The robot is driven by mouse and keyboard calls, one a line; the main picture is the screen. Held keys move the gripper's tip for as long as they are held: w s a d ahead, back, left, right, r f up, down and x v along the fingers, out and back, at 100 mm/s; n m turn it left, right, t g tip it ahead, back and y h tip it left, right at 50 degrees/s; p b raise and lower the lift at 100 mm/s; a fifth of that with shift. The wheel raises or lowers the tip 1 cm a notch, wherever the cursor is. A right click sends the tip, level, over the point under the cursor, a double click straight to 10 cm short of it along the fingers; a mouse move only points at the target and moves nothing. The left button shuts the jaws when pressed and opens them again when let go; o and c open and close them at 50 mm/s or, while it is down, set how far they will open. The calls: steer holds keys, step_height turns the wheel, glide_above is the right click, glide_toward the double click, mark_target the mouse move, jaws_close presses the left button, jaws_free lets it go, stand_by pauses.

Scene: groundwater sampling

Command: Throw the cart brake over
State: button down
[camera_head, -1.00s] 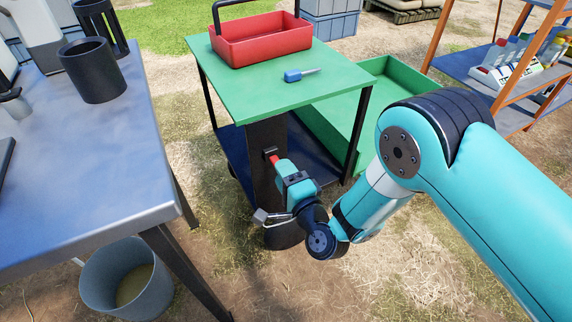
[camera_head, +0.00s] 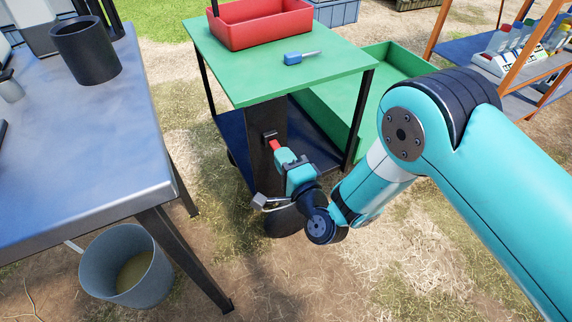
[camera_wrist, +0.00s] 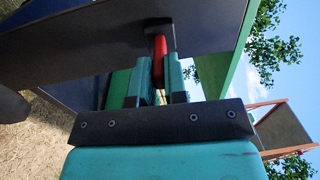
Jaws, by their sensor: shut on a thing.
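The cart (camera_head: 345,76) has a green top and a dark post (camera_head: 262,170) at its near side. The brake lever has a red handle (camera_head: 275,145) and a black mount on that post. In the wrist view the red handle (camera_wrist: 159,48) lies between the two teal fingers. My gripper (camera_head: 280,151) is shut on the red handle, in front of the post. The fingers hide part of the handle, and the wrist view shows the black mount (camera_wrist: 158,25) beyond it.
A red toolbox (camera_head: 262,24) and a blue screwdriver (camera_head: 294,58) are on the cart top. A metal table (camera_head: 90,170) stands at left with a grey bucket (camera_head: 128,268) by its legs.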

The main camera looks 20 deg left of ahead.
steer(key=c, duration=1.9)
jaws_free()
steer(key=shift+a+f+y+b, duration=0.15)
steer(key=shift+f+y+b, duration=0.55)
steer(key=shift+b, duration=3)
steer(key=shift+o, duration=0.3)
steer(key=shift+f+b, duration=0.35)
steer(key=shift+b, duration=0.15)
steer(key=shift+o, duration=0.4)
steer(key=f+t+b, duration=0.1)
steer(key=b, duration=0.4)
steer(key=shift+w+a+f, duration=0.1)
steer(key=shift+w+a, duration=0.05)
steer(key=shift+b, duration=0.75)
